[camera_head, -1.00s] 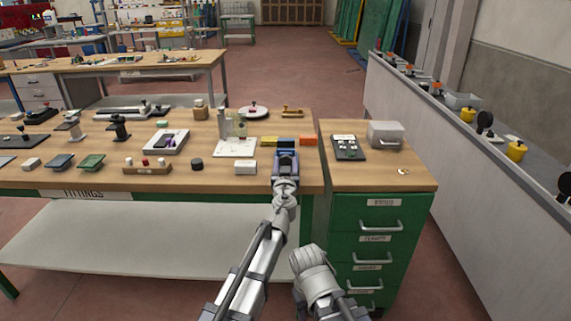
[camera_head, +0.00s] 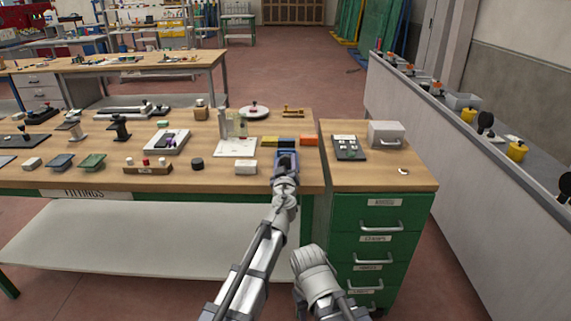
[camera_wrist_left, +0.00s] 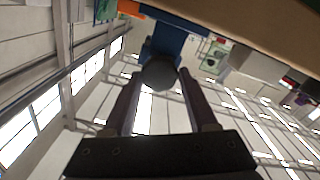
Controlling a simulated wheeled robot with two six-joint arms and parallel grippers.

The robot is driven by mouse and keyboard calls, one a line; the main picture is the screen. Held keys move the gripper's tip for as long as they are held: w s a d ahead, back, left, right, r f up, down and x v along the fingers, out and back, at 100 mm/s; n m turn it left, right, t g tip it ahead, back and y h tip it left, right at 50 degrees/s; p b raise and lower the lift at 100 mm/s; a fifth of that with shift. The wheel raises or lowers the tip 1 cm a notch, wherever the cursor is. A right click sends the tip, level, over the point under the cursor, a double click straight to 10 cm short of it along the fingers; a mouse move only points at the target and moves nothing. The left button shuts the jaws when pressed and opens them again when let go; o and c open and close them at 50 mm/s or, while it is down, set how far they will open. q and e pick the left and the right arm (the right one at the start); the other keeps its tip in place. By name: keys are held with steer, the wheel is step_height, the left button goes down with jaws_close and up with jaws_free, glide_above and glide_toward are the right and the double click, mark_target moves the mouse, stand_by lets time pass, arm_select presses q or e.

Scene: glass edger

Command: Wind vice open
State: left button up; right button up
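The blue vice (camera_head: 286,157) is at the front edge of the workbench, near its right end. My left gripper (camera_head: 285,181) reaches up to its front from below. In the left wrist view the vice body (camera_wrist_left: 168,42) shows beyond the fingers, with a round dark grey knob (camera_wrist_left: 160,73) on its front. The two fingertips of my left gripper (camera_wrist_left: 160,80) lie on either side of this knob and look closed on it. The jaw gap is not clear in either view. Only a pale link of my right arm shows; its gripper is out of view.
The green drawer cabinet (camera_head: 378,215) stands close on the right. Fittings crowd the bench to the left.

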arm_select(q)
steer(key=o, duration=0.4)
steer(key=s, duration=0.7)
steer(key=shift+s, duration=0.4)
